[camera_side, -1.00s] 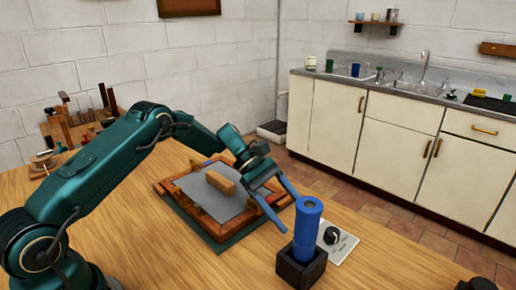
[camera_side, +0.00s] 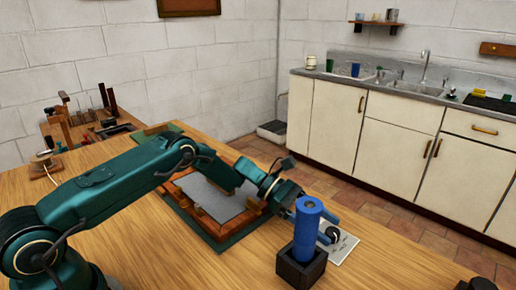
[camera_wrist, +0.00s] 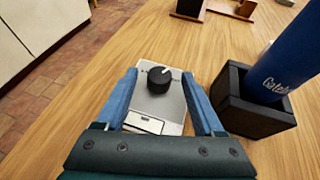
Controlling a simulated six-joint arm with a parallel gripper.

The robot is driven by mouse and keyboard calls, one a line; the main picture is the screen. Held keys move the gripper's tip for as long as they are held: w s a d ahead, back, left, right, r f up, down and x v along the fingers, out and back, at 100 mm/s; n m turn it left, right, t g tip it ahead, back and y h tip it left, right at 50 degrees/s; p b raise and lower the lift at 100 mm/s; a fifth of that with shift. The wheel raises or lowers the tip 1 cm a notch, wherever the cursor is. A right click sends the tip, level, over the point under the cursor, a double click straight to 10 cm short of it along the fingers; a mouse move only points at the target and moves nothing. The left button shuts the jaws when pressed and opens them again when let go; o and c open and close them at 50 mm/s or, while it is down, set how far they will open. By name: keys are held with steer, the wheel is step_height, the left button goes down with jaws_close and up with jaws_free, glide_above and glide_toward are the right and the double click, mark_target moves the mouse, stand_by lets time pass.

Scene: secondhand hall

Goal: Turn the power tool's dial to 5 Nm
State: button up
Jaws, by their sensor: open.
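The black dial (camera_wrist: 159,79) sits on a silver plate (camera_wrist: 150,107) on the wooden table. A pale mark shows on the dial's top toward the far right side; the scale marks around it are too small to read. In the side view the dial (camera_side: 332,236) and plate (camera_side: 346,251) are partly hidden behind a blue cylinder. My gripper (camera_wrist: 160,74) is open, its two blue fingers on either side of the dial with gaps at both sides. In the side view my gripper (camera_side: 322,228) is low over the plate, partly covered by the cylinder.
The blue cylinder (camera_side: 307,225) stands in a black square holder (camera_side: 301,271), close to my right finger in the wrist view.

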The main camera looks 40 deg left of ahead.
steer(key=shift+w+d+f, duration=0.1)
steer(key=shift+d+f, duration=0.05)
steer(key=shift+d, duration=0.3)
jaws_close()
